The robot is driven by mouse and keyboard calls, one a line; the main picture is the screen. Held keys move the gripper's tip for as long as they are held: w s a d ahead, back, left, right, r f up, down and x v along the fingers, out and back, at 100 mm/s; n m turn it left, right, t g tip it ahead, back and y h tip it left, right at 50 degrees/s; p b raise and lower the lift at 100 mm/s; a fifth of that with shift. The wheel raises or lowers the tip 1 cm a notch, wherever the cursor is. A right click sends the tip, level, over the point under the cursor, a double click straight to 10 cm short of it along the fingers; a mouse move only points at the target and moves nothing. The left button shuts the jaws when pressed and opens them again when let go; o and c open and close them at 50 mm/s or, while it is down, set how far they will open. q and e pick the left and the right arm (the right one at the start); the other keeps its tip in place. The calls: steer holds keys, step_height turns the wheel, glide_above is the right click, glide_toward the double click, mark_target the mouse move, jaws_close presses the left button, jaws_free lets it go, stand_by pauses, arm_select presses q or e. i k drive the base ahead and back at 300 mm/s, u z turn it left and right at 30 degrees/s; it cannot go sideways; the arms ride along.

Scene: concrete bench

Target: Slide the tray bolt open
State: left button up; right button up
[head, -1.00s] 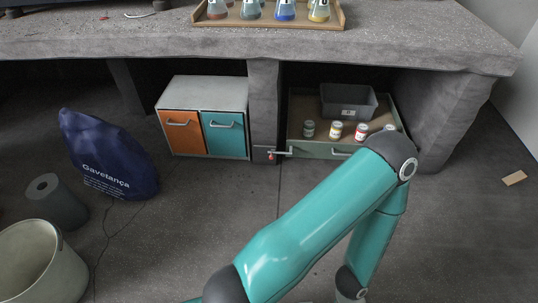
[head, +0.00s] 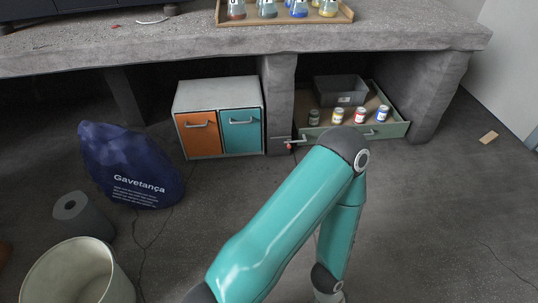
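The tray (head: 396,128) is a low, pale green drawer-like tray under the bench, right of the concrete pillar. It holds a dark grey bin (head: 340,91) and several small jars (head: 337,116). The bolt (head: 292,142) is a small metal bar with a red part, at the pillar's foot by the tray's left front corner. Whether it is engaged is too small to tell. My teal arm rises from the bottom of the head view and bends down right of centre. Its gripper is out of frame, and no other gripper shows.
A white cabinet (head: 217,95) with orange and teal doors stands left of the pillar (head: 279,95). A navy sack (head: 128,165), a grey cylinder (head: 81,214) and a pale bucket (head: 75,275) stand at left. The bench top (head: 190,38) carries a tray of flasks. Floor at right is mostly clear.

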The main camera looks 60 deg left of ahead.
mark_target(288, 146)
steer(key=u, duration=0.6)
steer(key=i, duration=1.2)
steer(key=u, duration=0.6)
steer(key=k, duration=0.8)
steer(key=u, duration=0.2)
steer(key=i, duration=0.85)
steer(key=z, duration=0.05)
